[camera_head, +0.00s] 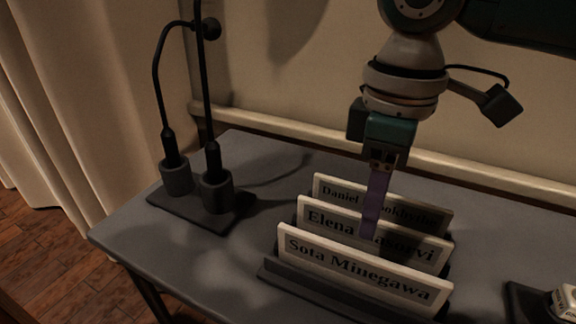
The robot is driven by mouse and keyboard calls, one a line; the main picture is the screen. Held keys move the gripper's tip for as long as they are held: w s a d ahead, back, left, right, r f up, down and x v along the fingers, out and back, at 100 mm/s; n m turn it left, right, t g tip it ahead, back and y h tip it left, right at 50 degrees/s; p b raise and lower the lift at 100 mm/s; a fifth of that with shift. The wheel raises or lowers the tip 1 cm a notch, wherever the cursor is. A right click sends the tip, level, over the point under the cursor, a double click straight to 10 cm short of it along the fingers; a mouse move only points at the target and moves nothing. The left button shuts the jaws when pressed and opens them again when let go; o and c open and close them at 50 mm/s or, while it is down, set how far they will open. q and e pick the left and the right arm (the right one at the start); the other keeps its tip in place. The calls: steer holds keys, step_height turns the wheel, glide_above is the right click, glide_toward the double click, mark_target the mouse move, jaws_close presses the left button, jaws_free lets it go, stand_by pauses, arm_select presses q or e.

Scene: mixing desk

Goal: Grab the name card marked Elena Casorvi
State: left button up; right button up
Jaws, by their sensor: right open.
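The name card marked Elena Casorvi (327,219) stands upright in a dark holder (330,295), in the middle of several slots' worth of cards. The Sota Minegawa card (355,268) stands in front of it and the Daniel card (338,190) behind it; part of Daniel's surname is hidden. My right gripper (371,220) points down from above at the Elena card, its purple finger covering part of the surname. It is open. I cannot tell whether the finger touches the card. My left gripper is not in view.
A black stand (200,212) with two microphones in round cups and cables is at the left of the grey desk (225,275). Another dark holder (525,300) is at the right edge. A wall closes off the back. The desk's front left is clear.

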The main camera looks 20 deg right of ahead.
step_height(320, 180, down, 3)
steer(key=shift+f+b, duration=0.2)
steer(key=shift+b, duration=0.15)
steer(key=shift+c, duration=0.3)
jaws_close()
